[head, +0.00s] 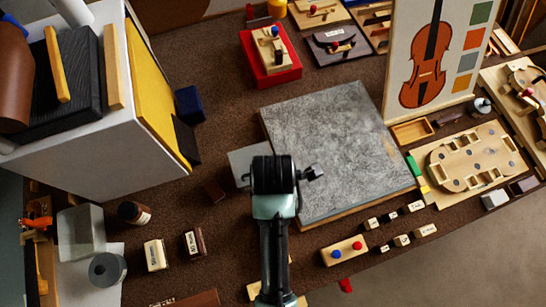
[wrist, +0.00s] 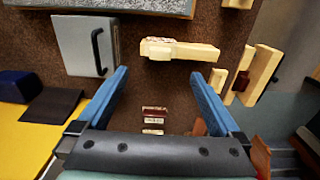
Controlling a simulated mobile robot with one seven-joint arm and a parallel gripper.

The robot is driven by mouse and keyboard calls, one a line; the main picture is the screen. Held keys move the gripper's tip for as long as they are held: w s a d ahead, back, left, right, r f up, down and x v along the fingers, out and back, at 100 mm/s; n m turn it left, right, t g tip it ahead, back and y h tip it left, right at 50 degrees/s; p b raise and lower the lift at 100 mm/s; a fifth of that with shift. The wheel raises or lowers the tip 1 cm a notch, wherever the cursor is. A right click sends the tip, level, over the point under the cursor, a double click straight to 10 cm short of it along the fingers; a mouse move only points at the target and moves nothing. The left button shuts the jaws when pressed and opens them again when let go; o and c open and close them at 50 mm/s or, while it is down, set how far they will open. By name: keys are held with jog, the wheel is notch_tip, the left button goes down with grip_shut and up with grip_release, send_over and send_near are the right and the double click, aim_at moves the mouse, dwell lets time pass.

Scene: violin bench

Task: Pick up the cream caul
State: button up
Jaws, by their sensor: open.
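A cream bar (wrist: 185,50), which looks like the cream caul, lies on the brown bench in the wrist view. It is ahead of my fingertips, towards the top of the picture, with its left end near the gap between them. Its left end is narrower and carries marks that I cannot read. My gripper (wrist: 158,73) is open, with its two blue fingers apart and nothing between them. In the head view my gripper (head: 278,174) is above the bench by the grey slab's left edge. I cannot make out the bar there; my arm likely hides it.
A grey slab (head: 335,140) covers the middle of the bench. A grey plate with a black handle (wrist: 88,45) lies left of the bar. Other cream pieces (wrist: 262,75) lie to its right. A white box (head: 90,120) with a yellow side (head: 152,85) stands tall at left.

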jog(key=f, duration=0.7)
jog(key=shift+s+a, duration=0.1)
jog(key=shift+s, duration=0.15)
jog(key=shift+w+f, duration=0.15)
jog(key=shift+f, duration=1.3)
jog(key=shift+w+f, duration=0.1)
jog(key=shift+f, duration=1.3)
jog(key=c, duration=1.1)
jog(key=shift+r, duration=0.1)
